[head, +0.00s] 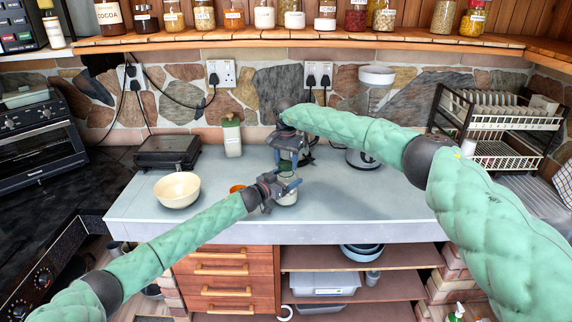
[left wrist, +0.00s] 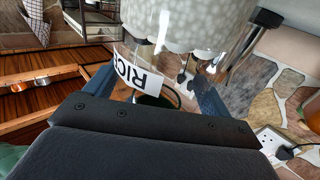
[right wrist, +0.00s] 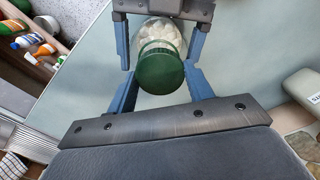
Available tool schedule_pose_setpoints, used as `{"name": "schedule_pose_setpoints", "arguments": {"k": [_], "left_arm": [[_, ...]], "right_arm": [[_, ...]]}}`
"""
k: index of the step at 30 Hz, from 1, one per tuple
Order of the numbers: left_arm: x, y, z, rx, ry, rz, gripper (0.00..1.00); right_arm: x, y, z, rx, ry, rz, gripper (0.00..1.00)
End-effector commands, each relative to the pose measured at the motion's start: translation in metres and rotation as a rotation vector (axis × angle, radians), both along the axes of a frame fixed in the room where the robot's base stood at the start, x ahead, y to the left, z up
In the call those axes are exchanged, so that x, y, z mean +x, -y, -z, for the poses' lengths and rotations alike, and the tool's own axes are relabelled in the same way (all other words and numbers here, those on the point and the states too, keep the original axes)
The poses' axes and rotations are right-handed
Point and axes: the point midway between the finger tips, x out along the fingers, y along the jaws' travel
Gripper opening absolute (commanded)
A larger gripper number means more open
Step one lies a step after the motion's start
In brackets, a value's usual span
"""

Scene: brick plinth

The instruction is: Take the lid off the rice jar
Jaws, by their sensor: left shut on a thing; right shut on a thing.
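The rice jar (head: 288,198) is a clear jar of white grains above the grey worktop, with a RICE label (left wrist: 140,72) in the left wrist view. My left gripper (head: 290,187) is shut on the jar body from the left. The round green lid (right wrist: 160,70) lies between the fingers of my right gripper (right wrist: 162,85), which comes from above and is shut on it. Grains (right wrist: 160,32) show beyond the lid in the right wrist view. I cannot tell whether the lid still touches the jar.
A cream bowl (head: 177,190) and a small orange dish (head: 237,188) stand left on the worktop (head: 350,212). Behind are a black grill (head: 168,150), a green-topped canister (head: 232,137) and a kettle (head: 362,159). A dish rack (head: 495,125) stands right. The worktop's front right is clear.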

Motion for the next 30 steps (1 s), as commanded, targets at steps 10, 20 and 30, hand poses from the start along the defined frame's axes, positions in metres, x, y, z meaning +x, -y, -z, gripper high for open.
{"name": "schedule_pose_setpoints", "arguments": {"k": [10,20,30], "left_arm": [[0.000,-0.001,0.002,0.000,-0.003,-0.001,0.19],[0.001,-0.001,0.001,0.001,-0.002,-0.002,0.19],[0.001,-0.001,0.001,0.001,-0.002,-0.003,0.19]], "right_arm": [[-0.001,-0.001,-0.007,0.000,-0.002,-0.001,0.24],[-0.001,-0.001,-0.008,-0.001,-0.003,-0.002,0.24],[-0.001,-0.001,-0.037,0.000,-0.001,-0.001,0.24]]}}
